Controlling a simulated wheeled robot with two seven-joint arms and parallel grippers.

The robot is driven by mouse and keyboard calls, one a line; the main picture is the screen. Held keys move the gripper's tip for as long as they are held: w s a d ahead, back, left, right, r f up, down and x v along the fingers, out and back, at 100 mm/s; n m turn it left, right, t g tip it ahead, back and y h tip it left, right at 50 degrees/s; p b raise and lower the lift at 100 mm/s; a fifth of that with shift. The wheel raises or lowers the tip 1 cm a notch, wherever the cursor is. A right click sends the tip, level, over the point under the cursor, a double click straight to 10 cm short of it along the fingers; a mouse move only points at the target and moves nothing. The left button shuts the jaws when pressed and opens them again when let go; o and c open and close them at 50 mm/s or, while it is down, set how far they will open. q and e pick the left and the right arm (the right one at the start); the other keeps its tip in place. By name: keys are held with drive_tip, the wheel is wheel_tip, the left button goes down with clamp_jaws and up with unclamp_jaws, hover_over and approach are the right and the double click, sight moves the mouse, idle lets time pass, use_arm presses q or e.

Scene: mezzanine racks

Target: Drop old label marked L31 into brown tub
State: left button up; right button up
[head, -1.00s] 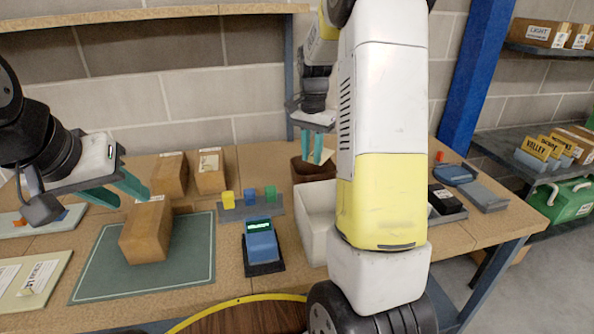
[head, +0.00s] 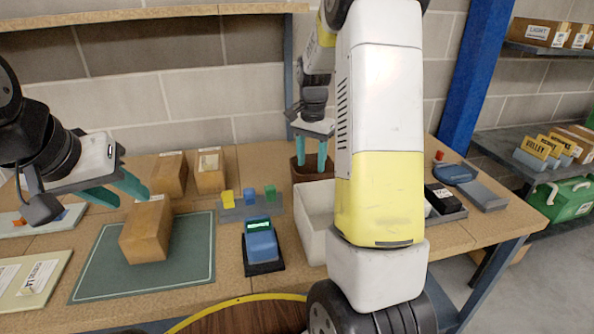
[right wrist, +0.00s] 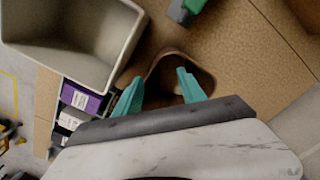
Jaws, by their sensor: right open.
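The brown tub (head: 312,175) stands at the back of the bench, behind the white bin. My right gripper (head: 311,160) is over it, fingers pointing down, spread and empty. In the right wrist view, the open right gripper (right wrist: 159,82) is over the mouth of the brown tub (right wrist: 207,79); its inside is dark and partly hidden by the fingers. I see no label marked L31 in the frames now. My left gripper (head: 132,197) is open and empty by the cardboard box (head: 147,235) on the green mat.
The white bin (head: 313,230) stands in front of the tub; my right arm covers part of it. A blue device (head: 261,245) and a rack of coloured blocks (head: 237,213) are to its left. Two cardboard boxes (head: 210,170) stand by the wall.

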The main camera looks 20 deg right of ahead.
wheel_tip(320, 180, up, 7)
drive_tip(key=s+a+r+n+t+y, duration=0.1)
drive_tip(key=s+a+r+n+t, duration=0.1)
drive_tip(key=s+a+r, duration=0.3)
drive_tip(key=s+a+r+n+t, duration=0.1)
drive_tip(key=s+r+n, duration=0.2)
drive_tip(key=s, duration=0.3)
drive_tip(key=s+a+n+t+y, duration=0.1)
drive_tip(key=s+a+n+t, duration=0.2)
drive_tip(key=s, duration=0.9)
drive_tip(key=shift+s+a+f+n, duration=0.4)
drive_tip(key=shift+a+f+n, duration=0.05)
drive_tip(key=shift+a+n, duration=0.7)
drive_tip(key=shift+c, duration=1.1)
drive_tip(key=shift+a, duration=0.1)
drive_tip(key=shift+c, duration=0.2)
